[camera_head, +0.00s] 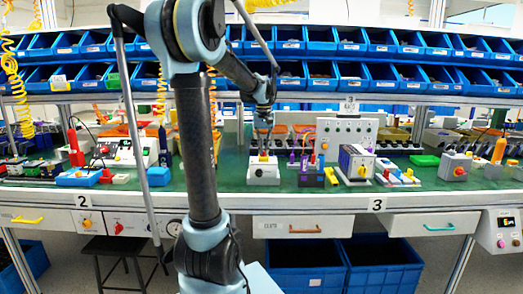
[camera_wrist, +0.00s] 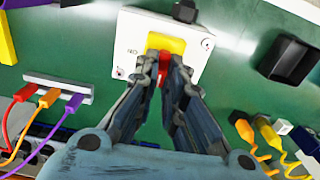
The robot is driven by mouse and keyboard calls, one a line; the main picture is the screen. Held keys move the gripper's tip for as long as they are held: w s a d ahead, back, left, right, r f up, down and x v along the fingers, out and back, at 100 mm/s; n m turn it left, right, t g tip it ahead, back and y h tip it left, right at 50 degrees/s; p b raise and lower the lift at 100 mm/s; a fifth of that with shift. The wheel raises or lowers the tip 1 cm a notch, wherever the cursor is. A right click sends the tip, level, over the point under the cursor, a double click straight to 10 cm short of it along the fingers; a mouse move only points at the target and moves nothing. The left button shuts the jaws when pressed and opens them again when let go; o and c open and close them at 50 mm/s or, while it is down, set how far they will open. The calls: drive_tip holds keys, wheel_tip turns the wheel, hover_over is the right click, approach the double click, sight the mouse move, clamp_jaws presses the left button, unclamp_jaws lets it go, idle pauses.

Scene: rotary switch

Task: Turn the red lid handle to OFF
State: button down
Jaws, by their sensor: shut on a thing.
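The switch is a small white box (camera_head: 263,175) on the green bench top, near the middle of the head view. In the wrist view its white face (camera_wrist: 190,75) carries a yellow plate (camera_wrist: 166,43) with a red handle (camera_wrist: 165,72) on it. Small dark lettering stands on the white face left and right of the plate; it is too small to read surely. My gripper (camera_wrist: 167,68) reaches down from above with one finger on each side of the red handle, shut on it. The fingers hide part of the handle. In the head view my gripper (camera_head: 263,148) is over the box.
A black open box (camera_wrist: 290,60) lies right of the switch in the wrist view, with orange (camera_wrist: 243,130) and yellow (camera_wrist: 265,128) cable plugs below it. A white strip (camera_wrist: 58,87) with coloured cables is at left. Blue bins (camera_head: 290,82) line the shelves behind.

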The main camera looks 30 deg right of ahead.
drive_tip(key=c, duration=1.7)
unclamp_jaws()
drive_tip(key=shift+w+a+f, duration=0.1)
drive_tip(key=shift+w+a, duration=0.05)
drive_tip(key=shift+w, duration=0.05)
drive_tip(key=shift+s, duration=0.1)
drive_tip(key=shift+r, duration=0.6)
wheel_tip(320, 180, up, 11)
drive_tip(key=shift+f, duration=0.1)
